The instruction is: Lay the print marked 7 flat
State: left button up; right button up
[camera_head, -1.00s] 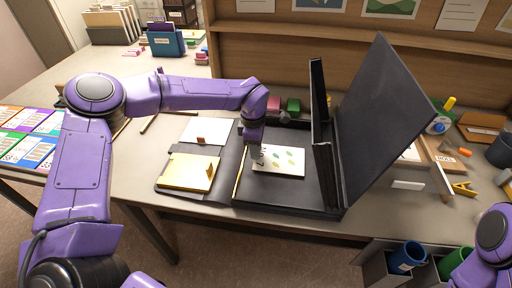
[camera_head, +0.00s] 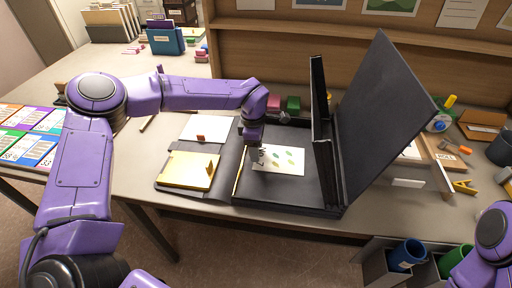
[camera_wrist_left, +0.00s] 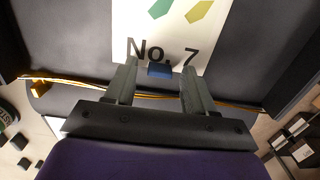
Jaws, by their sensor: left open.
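The print marked 7 (camera_head: 285,160) is a white sheet with green and yellow leaf shapes. It lies in the open black box (camera_head: 292,203), face up. In the left wrist view the print (camera_wrist_left: 172,22) shows "No. 7" near its close edge, with a small blue piece (camera_wrist_left: 160,70) at that edge. My left gripper (camera_head: 255,158) is over the print's left edge; in the wrist view its two fingers (camera_wrist_left: 160,76) are apart, on either side of the blue piece. Whether the fingers touch the print is unclear. Only a purple part of my right arm shows, at lower right; its gripper is out of view.
The box's tall dark lid (camera_head: 385,120) and an upright dark panel (camera_head: 320,105) stand right of the print. A yellow block-like tray (camera_head: 186,172) and a white sheet (camera_head: 206,130) lie left. Bins with blue and green rolls (camera_head: 405,257) stand at lower right.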

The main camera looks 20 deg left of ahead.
pick_arm(q)
jog(key=shift+r, duration=0.1)
notch_tip(320, 180, up, 7)
jog(key=p, duration=0.6)
jog(key=shift+a, duration=0.2)
notch_tip(320, 180, up, 10)
jog(key=b, duration=0.2)
jog(key=shift+s+a+r, duration=0.15)
jog(key=shift+a, duration=0.2)
dwell(0.4)
